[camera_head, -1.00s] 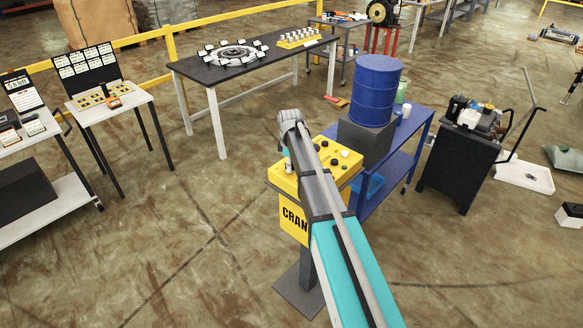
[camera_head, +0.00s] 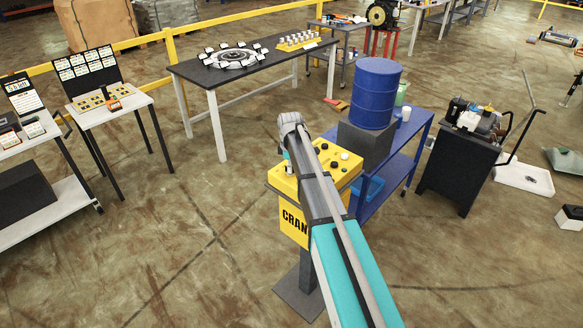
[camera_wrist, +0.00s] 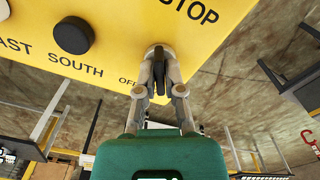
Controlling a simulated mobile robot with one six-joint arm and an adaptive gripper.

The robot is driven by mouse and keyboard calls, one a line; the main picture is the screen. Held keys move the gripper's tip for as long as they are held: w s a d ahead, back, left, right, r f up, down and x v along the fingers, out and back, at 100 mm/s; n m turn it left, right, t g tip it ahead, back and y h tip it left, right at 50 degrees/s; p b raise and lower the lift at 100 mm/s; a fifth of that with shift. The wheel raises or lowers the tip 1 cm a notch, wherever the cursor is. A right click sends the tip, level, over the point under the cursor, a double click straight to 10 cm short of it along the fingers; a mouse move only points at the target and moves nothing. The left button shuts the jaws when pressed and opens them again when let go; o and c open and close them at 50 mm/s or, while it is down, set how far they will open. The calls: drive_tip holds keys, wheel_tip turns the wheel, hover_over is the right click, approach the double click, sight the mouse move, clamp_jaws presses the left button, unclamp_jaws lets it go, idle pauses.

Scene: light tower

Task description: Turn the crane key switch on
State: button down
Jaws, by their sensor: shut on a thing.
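The yellow crane control box (camera_head: 345,172) stands on a post in the middle of the head view, with dark knobs on its top. In the wrist view its yellow panel (camera_wrist: 110,50) fills the top and carries the words "STOP", "SOUTH" and "OFF". My gripper (camera_wrist: 159,72) is at the panel edge by "OFF", its fingers shut on the dark crane key switch (camera_wrist: 158,78). A pale round base shows around the switch at the panel. The switch is partly hidden between the fingers. In the head view my arm covers part of the box and the gripper is mostly hidden.
A blue drum (camera_head: 376,92) stands on a dark block on the blue bench (camera_head: 398,165), just behind the box. A dark cabinet (camera_head: 455,165) with an engine-like machine is to the right. A long table (camera_head: 240,75) stands behind left. The floor in front is open.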

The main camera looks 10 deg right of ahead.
drive_tip(key=shift+w+m, duration=0.1)
drive_tip(key=shift+m, duration=0.2)
drive_tip(key=m, duration=0.5)
drive_tip(key=shift+m, duration=0.4)
drive_tip(key=m, duration=0.5)
drive_tip(key=shift+m, duration=0.3)
drive_tip(key=c, duration=0.8)
unclamp_jaws()
drive_tip(key=shift+o, duration=0.2)
